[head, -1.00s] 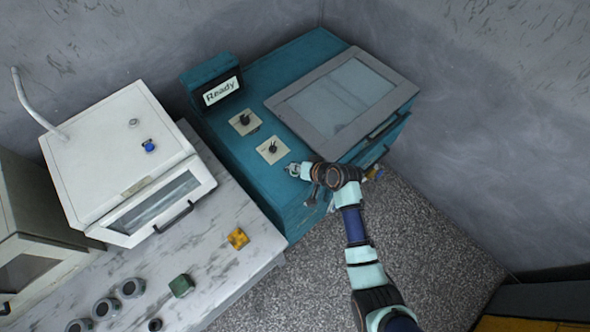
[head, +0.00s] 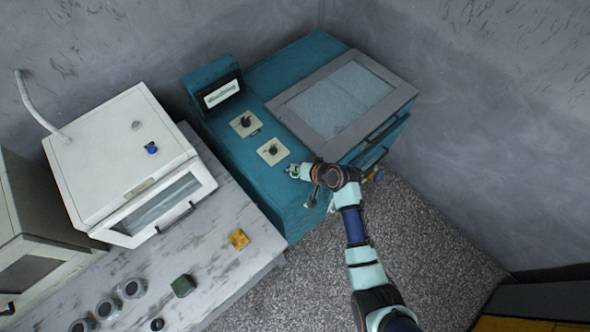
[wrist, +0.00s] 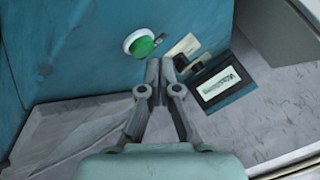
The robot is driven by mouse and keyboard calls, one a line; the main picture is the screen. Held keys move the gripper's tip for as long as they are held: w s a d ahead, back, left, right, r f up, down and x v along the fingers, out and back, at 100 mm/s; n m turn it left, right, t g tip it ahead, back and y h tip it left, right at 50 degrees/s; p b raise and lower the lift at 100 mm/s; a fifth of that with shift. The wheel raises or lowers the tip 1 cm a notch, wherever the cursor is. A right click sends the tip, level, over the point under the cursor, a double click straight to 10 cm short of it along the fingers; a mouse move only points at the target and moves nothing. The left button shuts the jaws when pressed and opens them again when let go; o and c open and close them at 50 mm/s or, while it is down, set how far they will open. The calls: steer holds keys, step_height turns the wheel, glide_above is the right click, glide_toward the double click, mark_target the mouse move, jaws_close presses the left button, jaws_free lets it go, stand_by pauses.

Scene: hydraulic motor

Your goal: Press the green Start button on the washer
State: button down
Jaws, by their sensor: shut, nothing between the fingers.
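The teal washer (head: 235,155) stands against the wall in the head view. Its display (head: 222,93) shows a dark word that looks like "Washing", small and hard to read. The green Start button (wrist: 143,46) with a white ring is on the teal panel in the wrist view. My gripper (wrist: 162,62) is shut and empty. Its fingertips are just beside and below the button in that view; I cannot tell whether they touch it. In the head view my gripper (head: 291,171) is at the washer's front, largely hiding the button.
Two knobs on pale plates (head: 272,151) sit between the display and my gripper. The washer's grey-framed glass lid (head: 288,105) is to the right. A marble counter (head: 215,255) holds a white oven-like box (head: 100,150), a yellow sponge (head: 238,239), a green block and round jars.

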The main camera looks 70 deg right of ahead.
steer(key=shift+r, duration=0.1)
step_height(320, 180, up, 5)
steer(key=p, duration=0.5)
stand_by(0.3)
stand_by(0.7)
steer(key=w+a+r+n+t+y+p, duration=0.1)
steer(key=w+a+r+n+p, duration=0.15)
steer(key=w+a+r, duration=0.5)
steer(key=w+a+r+n+p, duration=0.2)
steer(key=w+a+r+n, duration=0.2)
steer(key=a+r, duration=0.55)
steer(key=s+a+r+n+t+y+p, duration=0.2)
steer(key=a+r+n+p, duration=0.3)
steer(key=a+r, duration=1.6)
steer(key=shift+s+a+r+n+t, duration=0.15)
steer(key=shift+a+r+n+t, duration=0.15)
steer(key=shift+a+n+t, duration=0.5)
